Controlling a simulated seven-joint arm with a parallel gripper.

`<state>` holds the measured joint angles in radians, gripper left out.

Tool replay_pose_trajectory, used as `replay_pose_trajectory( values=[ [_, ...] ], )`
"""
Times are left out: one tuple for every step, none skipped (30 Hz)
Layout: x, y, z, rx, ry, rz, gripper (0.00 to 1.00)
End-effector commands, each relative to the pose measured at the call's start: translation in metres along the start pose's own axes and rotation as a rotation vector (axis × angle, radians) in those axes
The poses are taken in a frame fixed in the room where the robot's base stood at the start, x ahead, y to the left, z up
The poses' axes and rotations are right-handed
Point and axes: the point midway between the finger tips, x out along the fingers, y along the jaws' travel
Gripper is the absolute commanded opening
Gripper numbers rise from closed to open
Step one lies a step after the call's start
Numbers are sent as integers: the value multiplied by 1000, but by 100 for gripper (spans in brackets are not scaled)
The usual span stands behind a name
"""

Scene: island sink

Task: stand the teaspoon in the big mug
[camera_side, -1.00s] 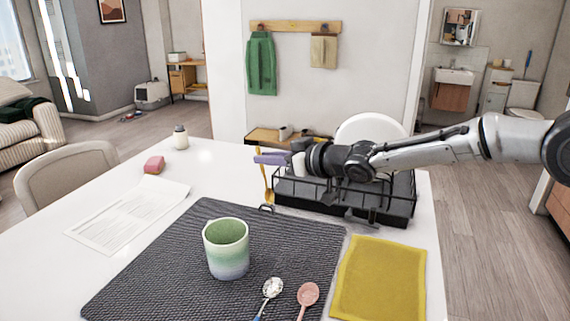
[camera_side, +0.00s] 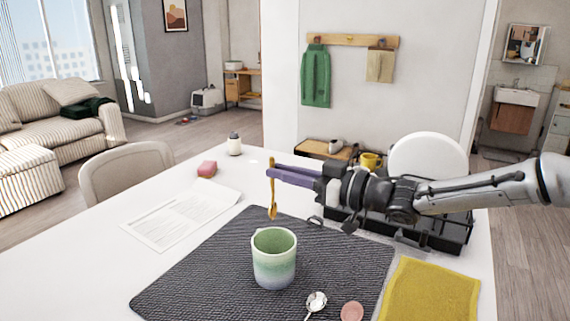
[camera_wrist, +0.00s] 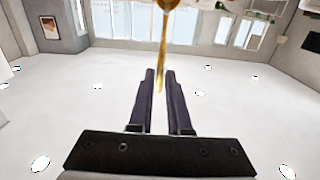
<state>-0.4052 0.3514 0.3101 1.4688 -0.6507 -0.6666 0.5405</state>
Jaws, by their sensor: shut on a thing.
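My gripper (camera_side: 274,173) is shut on a gold spoon (camera_side: 272,190), holding it upright in the air with its bowl end down. In the wrist view the spoon (camera_wrist: 163,50) shows between the purple fingers (camera_wrist: 160,74). The big mug (camera_side: 273,262), green fading to pale blue, stands upright on the dark ribbed mat (camera_side: 200,270). In the side view the spoon's bowl appears just above and behind the mug's rim, apart from it. The exact depth between spoon and mug is hard to tell.
A silver spoon (camera_side: 316,302) and a pink spoon (camera_side: 352,311) lie in front of the mug. A yellow cloth (camera_side: 430,290) lies at right. A black dish rack (camera_side: 455,236) stands under my arm, a white plate (camera_side: 428,158) behind. Paper (camera_side: 180,215) and a pink sponge (camera_side: 207,169) lie left.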

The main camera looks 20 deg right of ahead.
Motion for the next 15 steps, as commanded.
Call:
replay_pose_trajectory(
  values=[
    [0, 0, 4, 1, -1, 1, 0],
    [0, 0, 6, 1, -1, 1, 0],
    [0, 0, 9, 0, -1, 1, 0],
    [0, 0, 11, 0, -1, 1, 0],
    [0, 0, 13, 0, 0, 1, 0],
    [0, 0, 16, 0, 0, 1, 0],
    [0, 0, 18, 0, 0, 1, 0],
    [0, 0, 21, 0, -1, 1, 0],
    [0, 0, 24, 1, -2, 1, 0],
    [0, 0, 26, 1, -2, 1, 0],
    [0, 0, 29, 1, -2, 1, 0],
    [0, 0, 32, 0, -2, 1, 0],
    [0, 0, 34, 0, -2, 1, 0],
    [0, 0, 36, 0, -2, 2, 0],
    [0, 1, 38, 1, -2, 2, 0]
  ],
)
